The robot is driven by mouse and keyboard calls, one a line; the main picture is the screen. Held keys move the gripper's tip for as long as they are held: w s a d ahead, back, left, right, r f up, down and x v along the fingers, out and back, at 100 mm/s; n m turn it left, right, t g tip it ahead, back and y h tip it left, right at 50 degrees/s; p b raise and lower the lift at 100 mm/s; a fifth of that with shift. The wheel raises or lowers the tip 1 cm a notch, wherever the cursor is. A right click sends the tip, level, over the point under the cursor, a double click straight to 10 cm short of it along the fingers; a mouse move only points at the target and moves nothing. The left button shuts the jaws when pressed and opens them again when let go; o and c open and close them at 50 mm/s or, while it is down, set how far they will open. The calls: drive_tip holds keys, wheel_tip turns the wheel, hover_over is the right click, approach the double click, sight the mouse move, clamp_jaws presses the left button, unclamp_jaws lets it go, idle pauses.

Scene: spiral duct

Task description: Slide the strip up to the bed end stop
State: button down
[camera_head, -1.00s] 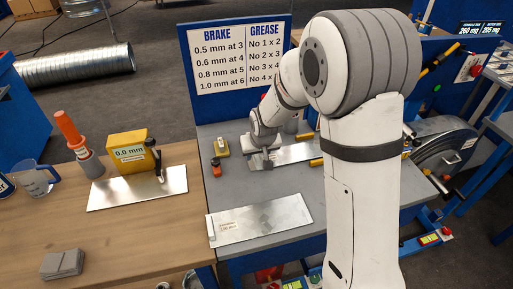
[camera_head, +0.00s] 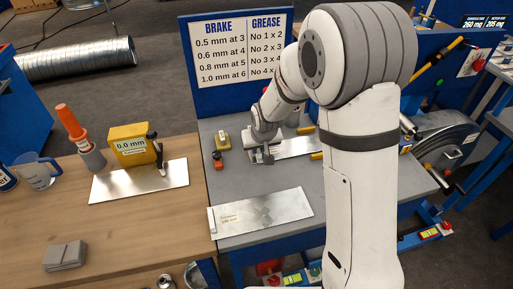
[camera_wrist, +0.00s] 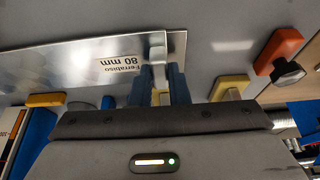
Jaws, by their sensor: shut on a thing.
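A flat metal strip (camera_head: 292,146) lies on the grey bench top (camera_head: 226,180) beyond my arm. In the wrist view the strip (camera_wrist: 85,65) is shiny, with an upside-down "80 mm" label and a pale block (camera_wrist: 157,45) at its end. My gripper (camera_head: 264,154) is low over the strip's left end. In the wrist view its blue fingers (camera_wrist: 161,85) are shut on the pale block. Part of the strip is hidden by my arm. I cannot tell which piece is the bed end stop, or whether the strip touches it.
A second labelled metal strip (camera_head: 265,213) lies at the bench's front. An orange-handled part (camera_wrist: 279,52) shows in the wrist view. The wooden table (camera_head: 120,228) adjoins on the left.

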drive_tip(key=shift+a, duration=0.15)
drive_tip(key=shift+s+a+b, duration=0.35)
drive_tip(key=shift+a+b, duration=0.35)
drive_tip(key=shift+a, duration=0.55)
drive_tip(key=shift+s+a+b, duration=0.4)
drive_tip(key=shift+a+b, duration=0.25)
drive_tip(key=shift+a, duration=0.65)
drive_tip(key=shift+s+a+b, duration=0.35)
drive_tip(key=shift+a+b, duration=0.35)
drive_tip(key=shift+a, duration=0.55)
drive_tip(key=c, duration=1.3)
unclamp_jaws()
drive_tip(key=shift+r, duration=0.1)
drive_tip(key=v, duration=0.8)
drive_tip(key=s+d+r+m, duration=0.1)
drive_tip(key=s+d+r, duration=0.1)
drive_tip(key=s+d, duration=0.35)
drive_tip(key=s+d+r+m, duration=0.1)
drive_tip(key=s+d+r, duration=0.1)
drive_tip(key=d, duration=0.6)
drive_tip(key=shift+m+g+h, duration=0.6)
drive_tip(key=shift+g, duration=0.3)
drive_tip(key=s+d, duration=0.3)
drive_tip(key=s, duration=0.1)
drive_tip(key=s+d, duration=0.3)
drive_tip(key=s, duration=0.1)
drive_tip(key=s+d, duration=0.3)
drive_tip(key=s, duration=0.2)
drive_tip(key=shift+s+d+r+p, duration=0.1)
drive_tip(key=shift+r+p, duration=0.2)
